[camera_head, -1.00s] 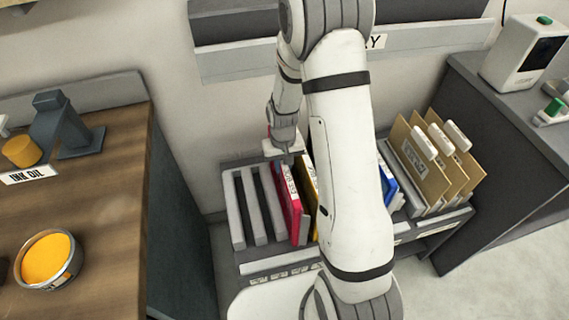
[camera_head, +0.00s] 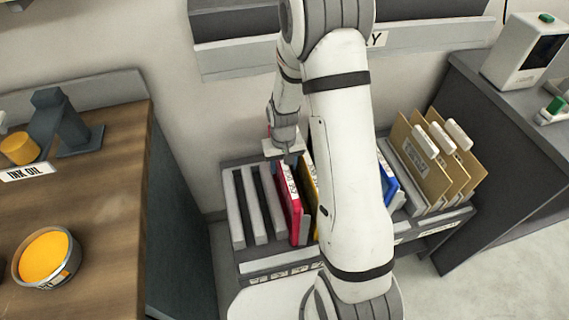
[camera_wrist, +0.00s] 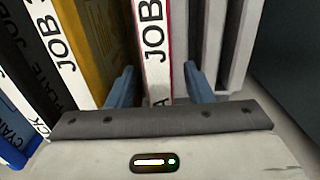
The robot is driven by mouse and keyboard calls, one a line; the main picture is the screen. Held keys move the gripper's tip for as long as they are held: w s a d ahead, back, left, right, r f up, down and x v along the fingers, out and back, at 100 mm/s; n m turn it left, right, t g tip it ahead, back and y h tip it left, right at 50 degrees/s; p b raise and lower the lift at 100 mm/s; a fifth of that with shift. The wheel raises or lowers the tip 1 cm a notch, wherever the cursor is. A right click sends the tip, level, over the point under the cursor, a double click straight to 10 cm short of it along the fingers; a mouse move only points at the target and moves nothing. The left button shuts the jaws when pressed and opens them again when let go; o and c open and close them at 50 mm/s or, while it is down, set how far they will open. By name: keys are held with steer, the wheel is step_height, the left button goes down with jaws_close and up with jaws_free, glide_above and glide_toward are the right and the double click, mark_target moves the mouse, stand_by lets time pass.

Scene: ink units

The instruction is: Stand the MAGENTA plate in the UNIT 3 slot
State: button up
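The magenta plate (camera_head: 291,203) stands upright in the slotted rack (camera_head: 266,268), just left of a yellow plate (camera_head: 310,190). My gripper (camera_head: 284,150) is above the magenta plate's back end, with its fingers largely hidden in the head view. In the wrist view my gripper (camera_wrist: 158,88) has one blue finger on each side of the magenta plate's white "JOB" label edge (camera_wrist: 154,40). Narrow gaps show between fingers and plate, so it looks open around it. The rack's front slot labels are too small to read, so I cannot tell which is UNIT 3.
Empty slots with grey dividers (camera_head: 251,205) lie left of the magenta plate. My arm hides the rack's middle. A blue plate (camera_head: 387,183) and tan folders (camera_head: 428,165) stand to the right. A wooden counter (camera_head: 110,200) with an ink can (camera_head: 46,258) is at the left.

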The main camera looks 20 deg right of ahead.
steer(key=shift+r, duration=0.1)
step_height(320, 180, up, 8)
steer(key=shift+f, duration=0.2)
stand_by(0.3)
steer(key=shift+r+p, duration=1.75)
steer(key=shift+r, duration=0.75)
steer(key=s+r+t, duration=0.2)
steer(key=s+r, duration=1.4)
steer(key=s, duration=0.3)
steer(key=shift+s+d+t, duration=0.2)
steer(key=shift+s+t, duration=0.2)
